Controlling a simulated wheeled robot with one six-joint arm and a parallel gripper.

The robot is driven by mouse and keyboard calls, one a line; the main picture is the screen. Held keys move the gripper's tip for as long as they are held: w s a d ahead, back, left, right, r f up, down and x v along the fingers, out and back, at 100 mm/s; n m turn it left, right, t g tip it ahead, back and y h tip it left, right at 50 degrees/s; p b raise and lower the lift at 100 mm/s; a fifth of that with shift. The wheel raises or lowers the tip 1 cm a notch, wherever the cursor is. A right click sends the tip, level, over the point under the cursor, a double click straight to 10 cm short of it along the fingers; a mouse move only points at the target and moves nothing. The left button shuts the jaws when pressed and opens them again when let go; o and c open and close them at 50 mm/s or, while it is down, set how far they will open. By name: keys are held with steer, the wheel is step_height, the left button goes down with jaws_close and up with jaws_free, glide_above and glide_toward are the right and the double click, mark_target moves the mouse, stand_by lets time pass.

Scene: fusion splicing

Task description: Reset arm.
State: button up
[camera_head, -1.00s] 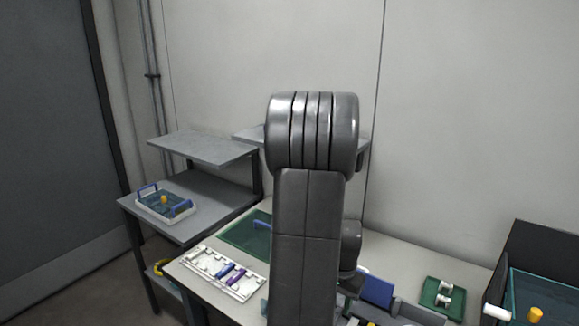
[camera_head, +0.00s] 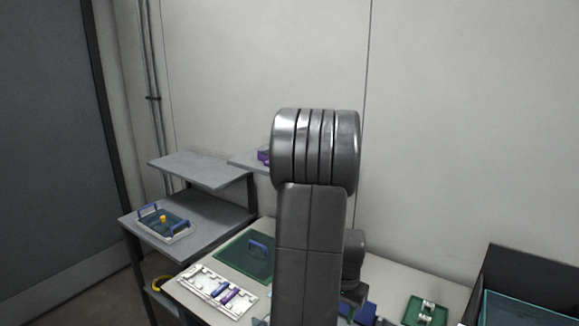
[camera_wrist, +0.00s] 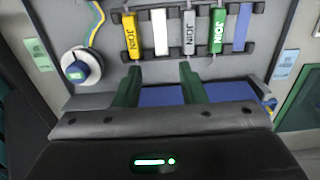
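My arm (camera_head: 312,230) stands upright in the middle of the head view and hides part of the table. My gripper is hidden in that view. In the wrist view my gripper (camera_wrist: 160,68) shows two green fingers set apart, with nothing held between them. Beyond the fingertips is a grey panel with a row of coloured strips: yellow (camera_wrist: 132,36), white (camera_wrist: 160,32), grey (camera_wrist: 189,33), green (camera_wrist: 217,30) and blue (camera_wrist: 242,28). Some carry the word JOIN. A blue surface (camera_wrist: 160,97) lies below the fingers.
The table holds a green mat (camera_head: 243,258), a white tray (camera_head: 208,288) and a green tray (camera_head: 412,312). A dark bin (camera_head: 515,268) stands right. Another tray (camera_head: 163,225) sits on the left shelf unit (camera_head: 205,210).

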step_height(320, 180, down, 10)
steer(key=shift+r+p, duration=0.1)
steer(key=shift+p, duration=0.3)
steer(key=shift+w, duration=0.1)
steer(key=shift+r, duration=0.1)
steer(key=shift+r, duration=0.1)
